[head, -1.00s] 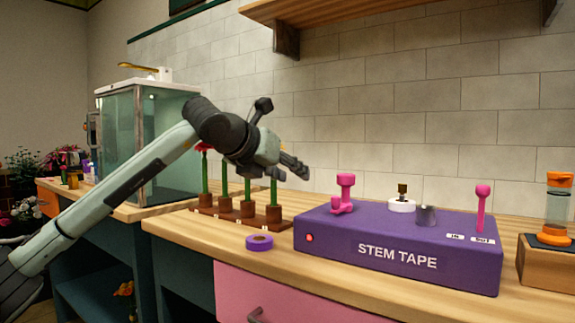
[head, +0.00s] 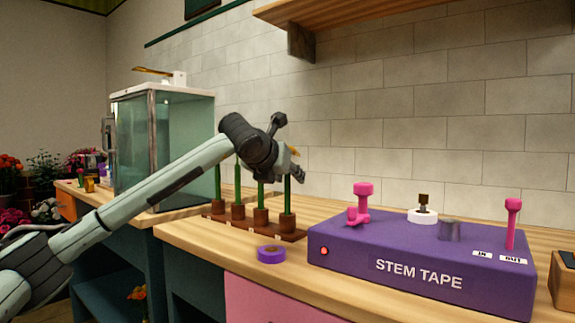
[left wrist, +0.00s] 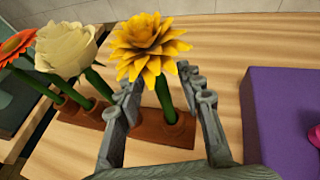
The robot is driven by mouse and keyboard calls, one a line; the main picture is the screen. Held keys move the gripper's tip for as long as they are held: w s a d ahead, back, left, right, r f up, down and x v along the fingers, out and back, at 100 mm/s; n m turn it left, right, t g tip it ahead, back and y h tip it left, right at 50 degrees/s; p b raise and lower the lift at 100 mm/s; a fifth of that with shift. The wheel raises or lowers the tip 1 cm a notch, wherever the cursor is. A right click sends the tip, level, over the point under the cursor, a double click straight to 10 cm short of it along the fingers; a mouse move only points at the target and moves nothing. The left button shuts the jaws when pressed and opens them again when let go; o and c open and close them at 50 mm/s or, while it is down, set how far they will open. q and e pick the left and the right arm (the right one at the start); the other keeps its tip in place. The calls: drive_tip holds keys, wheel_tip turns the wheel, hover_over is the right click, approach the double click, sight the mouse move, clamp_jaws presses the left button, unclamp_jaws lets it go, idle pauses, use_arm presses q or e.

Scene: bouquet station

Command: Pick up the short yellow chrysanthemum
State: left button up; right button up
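The yellow chrysanthemum (left wrist: 150,46) stands upright in the right end of a brown holder (left wrist: 165,130), its green stem in a brown cup. In the head view only a bit of its yellow bloom (head: 293,150) shows behind my left gripper (head: 298,172). In the left wrist view my left gripper (left wrist: 160,88) is open, with one finger on each side of the stem below the bloom. I see a gap between the stem and the right finger; contact on the left is unclear. My right gripper is not in view.
A cream rose (left wrist: 66,50) and an orange flower (left wrist: 15,47) stand close left of the chrysanthemum in the same holder. The purple stem tape box (head: 420,265) is to the right. A purple tape roll (head: 271,254) lies in front. A glass tank (head: 160,150) stands behind left.

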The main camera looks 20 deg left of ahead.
use_arm(q)
clamp_jaws()
drive_tip(key=shift+r, duration=0.1)
wheel_tip(320, 180, up, 11)
drive_tip(key=shift+r+p, duration=0.1)
drive_tip(key=shift+p, duration=0.6)
wheel_tip(320, 180, up, 6)
drive_tip(key=p, duration=0.4)
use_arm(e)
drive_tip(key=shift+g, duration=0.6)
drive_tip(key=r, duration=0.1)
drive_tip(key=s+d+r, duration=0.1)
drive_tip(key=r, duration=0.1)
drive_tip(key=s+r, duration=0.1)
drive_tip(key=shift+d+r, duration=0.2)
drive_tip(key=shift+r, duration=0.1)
use_arm(q)
drive_tip(key=shift+f, duration=0.2)
